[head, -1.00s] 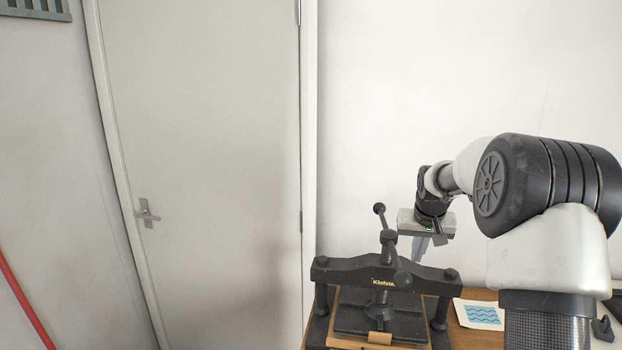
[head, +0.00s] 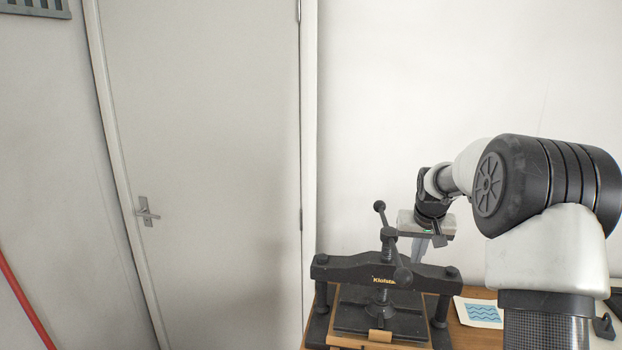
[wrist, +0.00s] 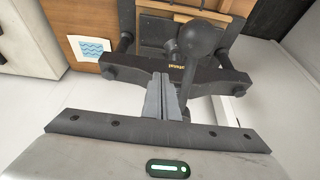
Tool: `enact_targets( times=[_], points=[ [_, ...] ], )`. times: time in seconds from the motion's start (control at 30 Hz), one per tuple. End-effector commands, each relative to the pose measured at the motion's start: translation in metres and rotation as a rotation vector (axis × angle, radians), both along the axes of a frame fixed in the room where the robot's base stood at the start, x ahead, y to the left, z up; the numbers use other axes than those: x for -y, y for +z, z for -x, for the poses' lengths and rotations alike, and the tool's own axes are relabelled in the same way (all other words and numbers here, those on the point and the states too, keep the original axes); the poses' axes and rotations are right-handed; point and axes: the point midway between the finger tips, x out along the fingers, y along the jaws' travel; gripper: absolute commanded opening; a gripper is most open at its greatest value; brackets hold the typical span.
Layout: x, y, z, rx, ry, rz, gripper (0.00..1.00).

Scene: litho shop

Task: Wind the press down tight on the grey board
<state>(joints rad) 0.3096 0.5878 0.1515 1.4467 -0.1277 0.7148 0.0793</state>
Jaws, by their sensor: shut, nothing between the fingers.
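The black press (head: 345,270) stands on the wooden table, with a crossbeam on two posts. Its handle bar (head: 389,237) tops the central screw, with a ball at each end. One ball (wrist: 198,40) shows large in the wrist view. A dark plate (head: 352,318) lies under the screw, above a wooden base; I cannot tell a grey board apart there. My gripper (head: 419,257) is just right of the handle, above and behind the crossbeam. Its fingers (wrist: 162,80) are closed together and empty, beside the handle bar; whether they touch it I cannot tell.
A card with blue waves (head: 482,313) lies on the table (head: 459,337) right of the press; it also shows in the wrist view (wrist: 92,48). A white wall stands close behind. A closed door (head: 205,150) is at the left.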

Motion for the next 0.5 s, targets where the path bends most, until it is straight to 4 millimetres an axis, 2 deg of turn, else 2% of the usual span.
enact_targets(
  times=[0.5],
  points=[
    [0.000,-0.029,0.000,-0.001,0.000,0.000,0.00]
  ],
)
